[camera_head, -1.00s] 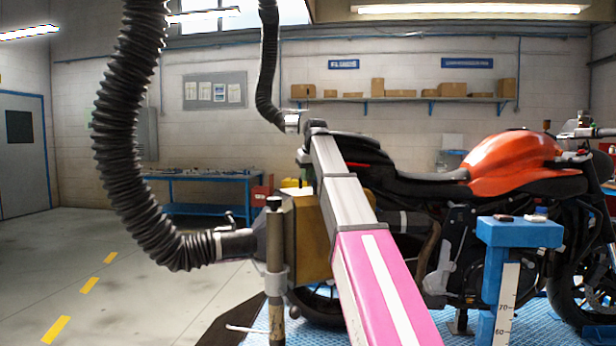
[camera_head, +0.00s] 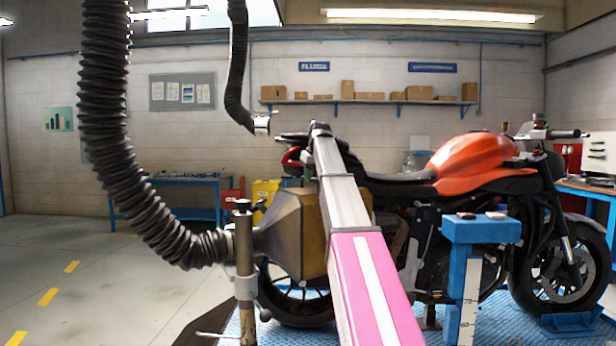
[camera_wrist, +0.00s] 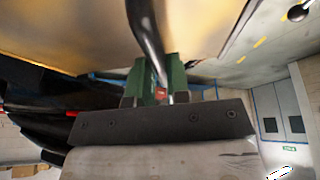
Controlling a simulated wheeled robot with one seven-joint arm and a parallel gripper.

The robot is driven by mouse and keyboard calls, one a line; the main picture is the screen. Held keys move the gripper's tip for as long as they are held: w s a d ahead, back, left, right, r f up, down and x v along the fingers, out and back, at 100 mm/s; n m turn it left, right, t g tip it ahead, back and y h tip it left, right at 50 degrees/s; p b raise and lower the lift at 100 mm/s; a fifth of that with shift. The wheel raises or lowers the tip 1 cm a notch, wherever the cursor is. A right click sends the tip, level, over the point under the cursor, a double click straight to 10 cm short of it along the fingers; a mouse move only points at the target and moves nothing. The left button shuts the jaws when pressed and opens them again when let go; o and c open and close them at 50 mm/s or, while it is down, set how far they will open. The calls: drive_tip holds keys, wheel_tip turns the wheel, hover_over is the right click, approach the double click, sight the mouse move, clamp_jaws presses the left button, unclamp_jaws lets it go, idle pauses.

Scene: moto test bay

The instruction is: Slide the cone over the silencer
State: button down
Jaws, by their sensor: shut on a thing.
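The cone (camera_head: 292,233) is a grey and tan flared hood on the end of a black ribbed hose (camera_head: 150,215). In the head view it is at the bike's rear, with its wide end facing right, partly behind my arm. In the wrist view its tan side (camera_wrist: 70,32) fills the upper left. My gripper (camera_wrist: 160,88) has green fingers shut on the cone's dark handle (camera_wrist: 147,28). In the head view my gripper is hidden behind my arm. I cannot make out the silencer; the cone and my arm cover that area, so I cannot tell how the two sit.
A metal post (camera_head: 244,265) stands just left of the cone. The orange motorcycle (camera_head: 475,165) stands on a blue lift plate. A blue pedestal (camera_head: 478,232) with small items stands before it. A blue workbench (camera_head: 180,183) is behind. The floor at left is clear.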

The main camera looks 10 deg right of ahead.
drive_tip(key=c, duration=1.1)
unclamp_jaws()
drive_tip(key=shift+w+d, duration=0.15)
drive_tip(key=shift+d, duration=0.2)
drive_tip(key=shift+a, duration=0.1)
drive_tip(key=v, duration=1.1)
